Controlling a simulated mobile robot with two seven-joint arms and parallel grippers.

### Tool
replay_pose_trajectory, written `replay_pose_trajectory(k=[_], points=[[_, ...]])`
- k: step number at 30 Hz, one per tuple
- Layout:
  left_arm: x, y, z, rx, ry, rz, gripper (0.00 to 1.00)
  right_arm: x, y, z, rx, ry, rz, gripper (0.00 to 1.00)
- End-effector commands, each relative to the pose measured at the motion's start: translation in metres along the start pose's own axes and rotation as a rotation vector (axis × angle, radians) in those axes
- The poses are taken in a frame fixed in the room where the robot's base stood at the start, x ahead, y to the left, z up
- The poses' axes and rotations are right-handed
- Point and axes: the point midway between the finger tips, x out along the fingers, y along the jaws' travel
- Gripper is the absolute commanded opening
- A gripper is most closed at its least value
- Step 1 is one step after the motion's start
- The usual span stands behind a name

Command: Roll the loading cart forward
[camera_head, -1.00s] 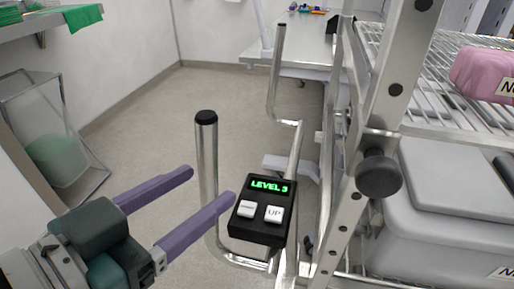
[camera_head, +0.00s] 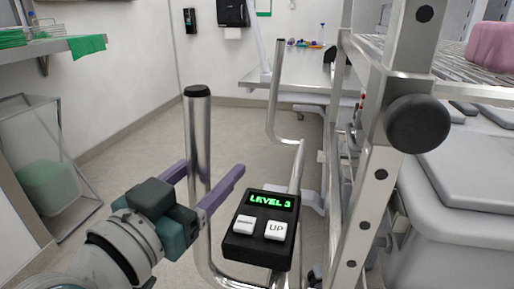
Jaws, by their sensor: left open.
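The loading cart shows as a steel frame with an upright post (camera_head: 365,215) and two upright handle bars. The near handle bar (camera_head: 198,130) has a black cap; the far handle bar (camera_head: 275,95) stands behind it. A black control box (camera_head: 260,228) on the cart reads "LEVEL 3" and has two white buttons, one marked UP. My left gripper (camera_head: 212,176) is open, with its purple fingers on either side of the near handle bar. I cannot tell whether they touch it. My right gripper is not in view.
A wire shelf with a pink item (camera_head: 490,45) and grey lidded bins (camera_head: 465,180) are at the right. A table (camera_head: 300,75) stands at the back. A shelf with green cloths (camera_head: 50,48) and a clear-sided bin (camera_head: 45,165) are at the left. Open floor (camera_head: 125,165) lies between.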

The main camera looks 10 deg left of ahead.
Motion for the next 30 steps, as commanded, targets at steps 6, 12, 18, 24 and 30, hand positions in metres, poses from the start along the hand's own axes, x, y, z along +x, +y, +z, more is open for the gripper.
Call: replay_pose_trajectory(k=[6, 12, 18, 24, 30], points=[[0.0090, 0.0004, -0.0001, 0.001, 0.000, 0.001, 0.66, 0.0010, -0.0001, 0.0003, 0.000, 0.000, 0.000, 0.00], [0.0087, 0.0004, -0.0001, 0.000, -0.001, 0.001, 0.63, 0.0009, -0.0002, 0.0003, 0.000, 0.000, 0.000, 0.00], [0.0085, 0.0003, -0.0001, 0.000, 0.000, 0.001, 0.41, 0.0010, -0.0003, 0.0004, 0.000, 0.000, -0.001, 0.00], [0.0085, 0.0002, -0.0001, 0.001, 0.000, 0.001, 0.18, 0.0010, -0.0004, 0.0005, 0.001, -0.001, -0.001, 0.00], [0.0084, 0.0002, -0.0001, 0.001, 0.000, 0.001, 0.00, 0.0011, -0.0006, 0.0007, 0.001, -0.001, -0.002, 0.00]])
